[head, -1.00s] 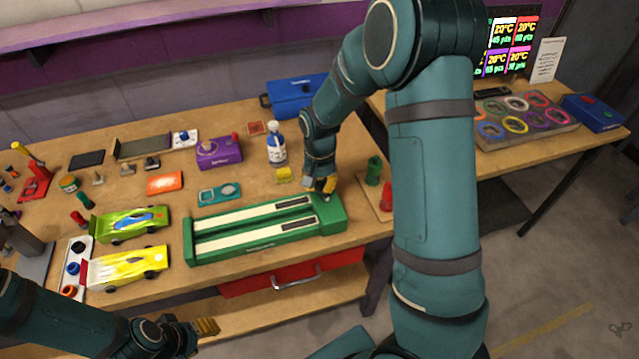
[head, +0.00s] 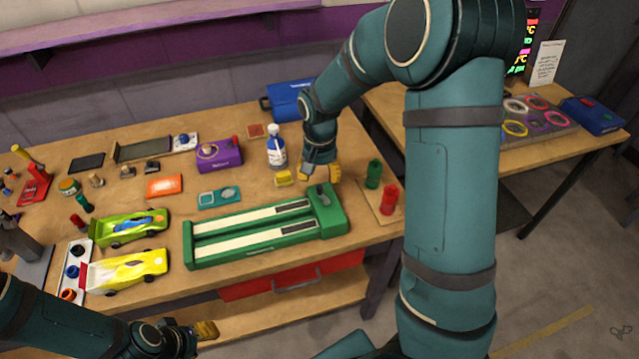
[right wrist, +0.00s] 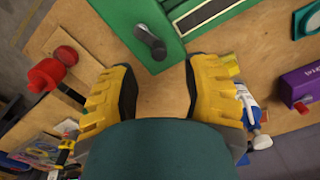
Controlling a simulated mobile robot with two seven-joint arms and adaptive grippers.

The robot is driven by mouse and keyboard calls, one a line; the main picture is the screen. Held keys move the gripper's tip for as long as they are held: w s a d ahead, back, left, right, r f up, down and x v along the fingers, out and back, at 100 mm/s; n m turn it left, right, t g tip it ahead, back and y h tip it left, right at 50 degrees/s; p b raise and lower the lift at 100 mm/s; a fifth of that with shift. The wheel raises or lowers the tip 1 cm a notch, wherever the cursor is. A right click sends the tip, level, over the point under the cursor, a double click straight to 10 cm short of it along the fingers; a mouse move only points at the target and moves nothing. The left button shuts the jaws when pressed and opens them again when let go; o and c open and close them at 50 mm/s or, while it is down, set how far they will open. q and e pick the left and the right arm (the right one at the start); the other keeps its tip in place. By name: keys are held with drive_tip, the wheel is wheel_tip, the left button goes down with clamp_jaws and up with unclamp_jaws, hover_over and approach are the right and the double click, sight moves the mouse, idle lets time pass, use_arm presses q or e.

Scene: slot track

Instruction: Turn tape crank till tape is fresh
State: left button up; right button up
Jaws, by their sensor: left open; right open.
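The green tape device (head: 262,238) lies on the bench with two pale strips and dark patches at their right ends. Its dark crank (head: 323,193) stands on the block at the right end. The crank also shows in the right wrist view (right wrist: 150,42), on the green surface beyond my fingers. My right gripper (head: 326,175) is open and empty just behind the crank, apart from it; its yellow fingers (right wrist: 160,95) are spread over bare bench. My left gripper (head: 207,330) is open and empty in front of the bench, low at the picture's bottom.
A green and a red cylinder (head: 388,199) stand on a small board right of the device. A white-and-blue bottle (head: 276,146) and a yellow block (head: 283,178) stand behind it. Two toy cars (head: 125,270) lie to the left. A red drawer (head: 290,284) is below.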

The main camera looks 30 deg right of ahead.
sight(320, 186)
wheel_tip(320, 186, up, 7)
drive_tip(key=shift+r, duration=0.2)
idle(0.6)
